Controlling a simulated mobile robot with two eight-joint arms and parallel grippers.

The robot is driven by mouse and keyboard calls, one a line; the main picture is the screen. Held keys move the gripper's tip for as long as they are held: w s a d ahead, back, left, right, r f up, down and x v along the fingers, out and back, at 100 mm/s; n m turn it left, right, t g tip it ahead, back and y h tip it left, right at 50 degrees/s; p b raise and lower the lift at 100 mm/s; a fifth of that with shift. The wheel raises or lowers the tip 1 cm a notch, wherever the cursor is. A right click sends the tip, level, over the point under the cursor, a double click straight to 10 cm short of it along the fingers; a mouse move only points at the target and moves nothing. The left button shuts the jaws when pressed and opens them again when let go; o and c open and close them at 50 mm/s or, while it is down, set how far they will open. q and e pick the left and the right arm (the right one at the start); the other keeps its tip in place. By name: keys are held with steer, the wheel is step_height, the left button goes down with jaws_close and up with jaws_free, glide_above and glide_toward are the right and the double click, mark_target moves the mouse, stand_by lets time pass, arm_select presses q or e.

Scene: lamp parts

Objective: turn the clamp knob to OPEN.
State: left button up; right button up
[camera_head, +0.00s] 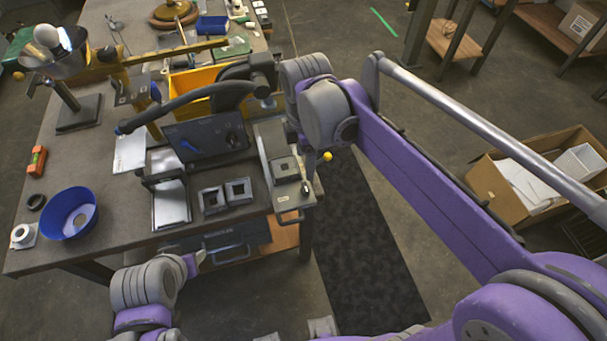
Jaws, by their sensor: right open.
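A dark upright panel (205,138) stands on the workbench. It carries a blue pointer knob (188,146) and a dark round knob (232,139). Their labels are too small to read, so I cannot tell which is the clamp knob or where it points. My right gripper (243,78) is dark and open, above and behind the panel's right end, apart from both knobs. Its fingers are hard to separate from the dark curved handle beside it.
A dark curved handle (180,103) runs above the panel, before a yellow bin (195,80). Square fixtures (238,191) and a yellow-ball lever (327,156) lie in front and to the right. A blue bowl (70,212) stands at left. The bench's left middle is mostly clear.

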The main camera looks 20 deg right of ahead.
mark_target(306, 187)
steer(key=f, duration=1)
steer(key=shift+s+f+b, duration=0.2)
steer(key=shift+b, duration=0.15)
jaws_close()
